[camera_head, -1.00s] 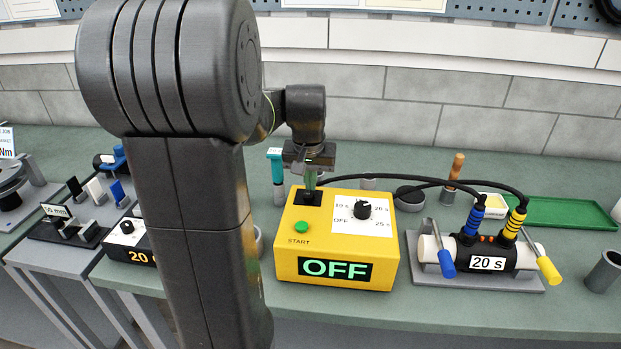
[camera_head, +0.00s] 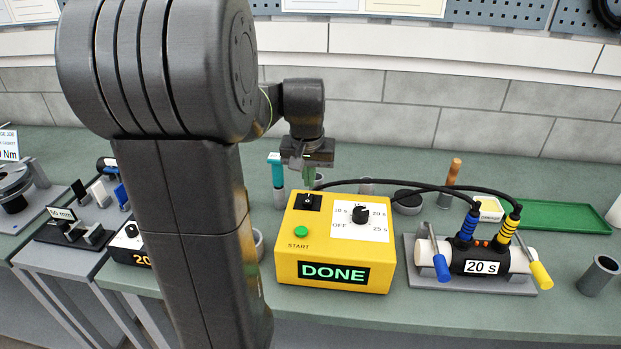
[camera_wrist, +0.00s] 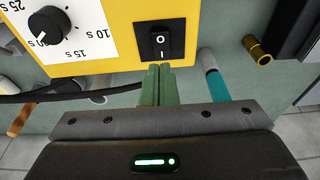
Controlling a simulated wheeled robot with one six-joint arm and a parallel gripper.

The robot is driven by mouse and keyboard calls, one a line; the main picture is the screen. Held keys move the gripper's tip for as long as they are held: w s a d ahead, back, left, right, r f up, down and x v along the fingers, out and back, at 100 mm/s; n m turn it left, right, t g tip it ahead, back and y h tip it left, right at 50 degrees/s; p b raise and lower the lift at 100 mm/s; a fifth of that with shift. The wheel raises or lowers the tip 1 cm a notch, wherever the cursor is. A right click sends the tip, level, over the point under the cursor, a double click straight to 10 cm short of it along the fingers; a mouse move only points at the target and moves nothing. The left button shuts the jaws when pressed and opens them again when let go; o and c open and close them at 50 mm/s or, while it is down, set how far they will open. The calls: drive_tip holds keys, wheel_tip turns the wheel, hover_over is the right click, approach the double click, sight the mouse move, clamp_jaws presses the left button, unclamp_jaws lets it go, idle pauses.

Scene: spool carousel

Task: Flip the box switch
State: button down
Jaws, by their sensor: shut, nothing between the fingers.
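The yellow box (camera_head: 333,270) stands on the green bench, its front display reading DONE. Its black rocker switch (camera_head: 308,201) is on the back left of the top; in the wrist view the switch (camera_wrist: 160,44) shows O and I marks. A black dial (camera_head: 361,214) and a green START button (camera_head: 301,231) are also on top. My gripper (camera_head: 309,183) is over the switch end of the box, fingers pointing down. In the wrist view its green fingers (camera_wrist: 158,70) are together and empty, just beside the switch; whether they touch it I cannot tell.
A green tray (camera_head: 560,214) lies at the back right. A grey cup (camera_head: 599,275) is at the right.

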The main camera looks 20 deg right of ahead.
drive_tip(key=v, duration=1)
drive_tip(key=shift+s+a+r+b, duration=0.2)
drive_tip(key=shift+s+b, duration=0.15)
drive_tip(key=shift+b, duration=0.1)
drive_tip(key=g+y+b, duration=0.1)
drive_tip(key=g, duration=0.1)
hover_over(309, 197)
drive_tip(key=w, duration=0.1)
drive_tip(key=shift+w+d+r, duration=0.2)
drive_tip(key=shift+d, duration=0.1)
wheel_tip(309, 197, down, 14)
idle(0.3)
